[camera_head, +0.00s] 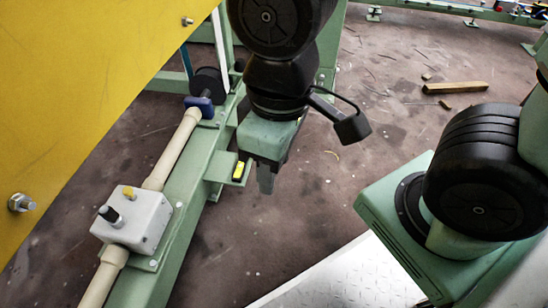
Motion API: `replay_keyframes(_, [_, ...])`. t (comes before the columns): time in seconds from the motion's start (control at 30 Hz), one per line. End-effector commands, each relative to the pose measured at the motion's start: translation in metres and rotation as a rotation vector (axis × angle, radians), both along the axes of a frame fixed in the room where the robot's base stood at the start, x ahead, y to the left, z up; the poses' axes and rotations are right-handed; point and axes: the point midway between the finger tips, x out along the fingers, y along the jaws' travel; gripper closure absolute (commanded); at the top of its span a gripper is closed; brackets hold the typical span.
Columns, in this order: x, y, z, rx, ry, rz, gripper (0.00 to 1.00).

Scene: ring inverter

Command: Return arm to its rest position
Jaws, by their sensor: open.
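My gripper (266,181) hangs pointing down at the upper middle of the head view, below my black wrist joints. Its fingers are seen nearly edge-on and are open, with nothing visible between them. It is just right of a small green bracket (222,168) on the green beam, and a small yellow piece (239,171) sits at that bracket's edge. I cannot tell the exact gap between gripper and bracket. My arm's shoulder is at the right; the links between it and the wrist are mostly out of view.
A green beam (196,205) runs diagonally at left, carrying a beige pipe (173,150) and a grey switch box (132,222) with a black knob. A large yellow panel (85,80) fills the upper left. A wooden block (455,88) lies on the floor, which is otherwise mostly clear.

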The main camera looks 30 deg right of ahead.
Motion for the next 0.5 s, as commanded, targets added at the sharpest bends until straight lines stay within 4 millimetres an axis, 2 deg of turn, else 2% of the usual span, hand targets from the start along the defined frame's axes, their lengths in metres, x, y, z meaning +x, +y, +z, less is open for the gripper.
replay_keyframes(0.13, [0.000,0.000,0.005,0.001,-0.001,0.000,0.57])
replay_keyframes(0.27, [0.000,0.000,0.023,0.001,-0.001,0.000,0.57])
replay_keyframes(0.37, [0.001,0.000,0.047,0.001,-0.001,0.001,0.57])
replay_keyframes(0.5, [0.001,0.000,0.090,0.001,-0.002,0.001,0.57])
